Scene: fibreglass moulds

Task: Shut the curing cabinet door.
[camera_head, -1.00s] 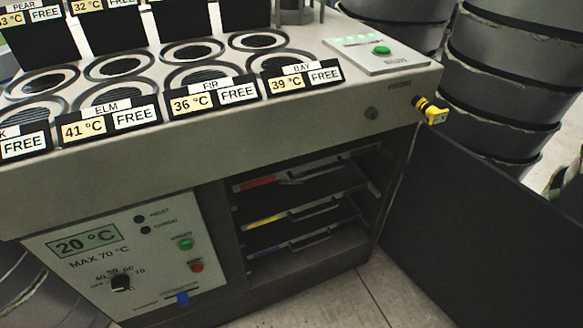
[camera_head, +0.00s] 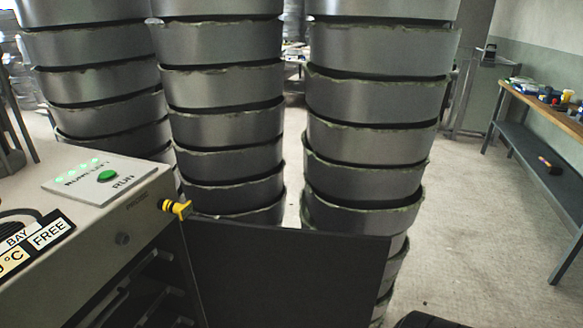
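The curing cabinet door (camera_head: 290,275) is a dark flat panel standing open. It extends to the right from the cabinet's right front corner. The cabinet (camera_head: 85,255) is at the left, grey on top, with dark shelf slots (camera_head: 135,295) showing below its front edge. A yellow and black fitting (camera_head: 176,208) sticks out at the cabinet corner above the door's hinge side. The lower part of the door is cut off by the frame. Neither of my grippers is in view.
Tall stacks of grey moulds (camera_head: 222,128) stand behind the door, with another stack (camera_head: 375,130) close to its far edge. A workbench (camera_head: 545,115) with small items runs along the right wall.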

